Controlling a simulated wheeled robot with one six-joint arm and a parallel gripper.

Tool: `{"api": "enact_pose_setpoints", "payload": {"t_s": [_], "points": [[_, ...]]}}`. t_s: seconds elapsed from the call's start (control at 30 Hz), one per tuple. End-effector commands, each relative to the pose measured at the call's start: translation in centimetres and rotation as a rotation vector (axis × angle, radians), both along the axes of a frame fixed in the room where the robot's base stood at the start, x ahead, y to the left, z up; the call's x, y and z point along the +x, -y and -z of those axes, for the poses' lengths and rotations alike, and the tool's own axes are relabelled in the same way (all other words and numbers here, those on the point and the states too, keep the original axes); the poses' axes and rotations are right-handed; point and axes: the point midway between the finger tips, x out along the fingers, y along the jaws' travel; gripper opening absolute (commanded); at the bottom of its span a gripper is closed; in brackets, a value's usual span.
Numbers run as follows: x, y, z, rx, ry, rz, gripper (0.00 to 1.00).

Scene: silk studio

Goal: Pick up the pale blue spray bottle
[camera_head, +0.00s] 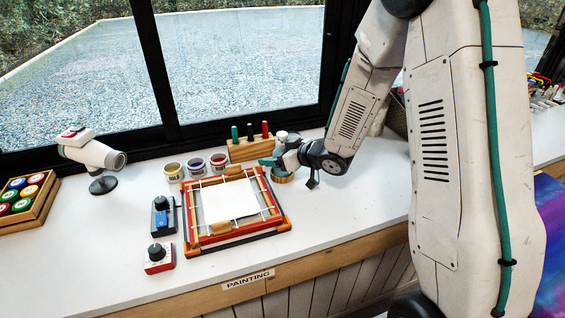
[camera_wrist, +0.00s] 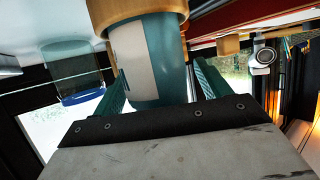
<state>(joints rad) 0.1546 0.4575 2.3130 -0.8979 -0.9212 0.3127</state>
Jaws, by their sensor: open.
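My gripper (camera_head: 277,162) is low over the white worktop, right of the framed screen. In the wrist view my two teal fingers (camera_wrist: 162,82) are open, one on each side of a teal bottle body (camera_wrist: 174,60) with a beige label. This looks like the spray bottle, though its colour appears darker than pale blue there. In the head view only a pale top (camera_head: 281,136) shows above the gripper. A wooden round holder (camera_head: 284,178) sits at its foot. I cannot tell whether the fingers touch the bottle.
The red-edged screen frame (camera_head: 186,219) lies close on the left. A wooden block with markers (camera_head: 250,150) and small paint pots (camera_head: 196,167) stand behind. A translucent teal vessel (camera_wrist: 70,72) with a blue rim is near in the wrist view. The window is behind.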

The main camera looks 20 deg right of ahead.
Motion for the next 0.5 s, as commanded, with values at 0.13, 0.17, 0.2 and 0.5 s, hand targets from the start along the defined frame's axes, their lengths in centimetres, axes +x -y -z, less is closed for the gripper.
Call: {"api": "enact_pose_setpoints", "payload": {"t_s": [0.13,0.17,0.2,0.5], "points": [[-0.02,0.09,-0.02,0.0,0.0,0.001,0.76],[-0.03,0.1,-0.02,0.0,0.0,0.001,0.67],[-0.03,0.11,-0.03,0.0,0.0,0.001,0.56],[-0.02,0.18,-0.05,-0.001,0.0,0.002,0.21]]}}
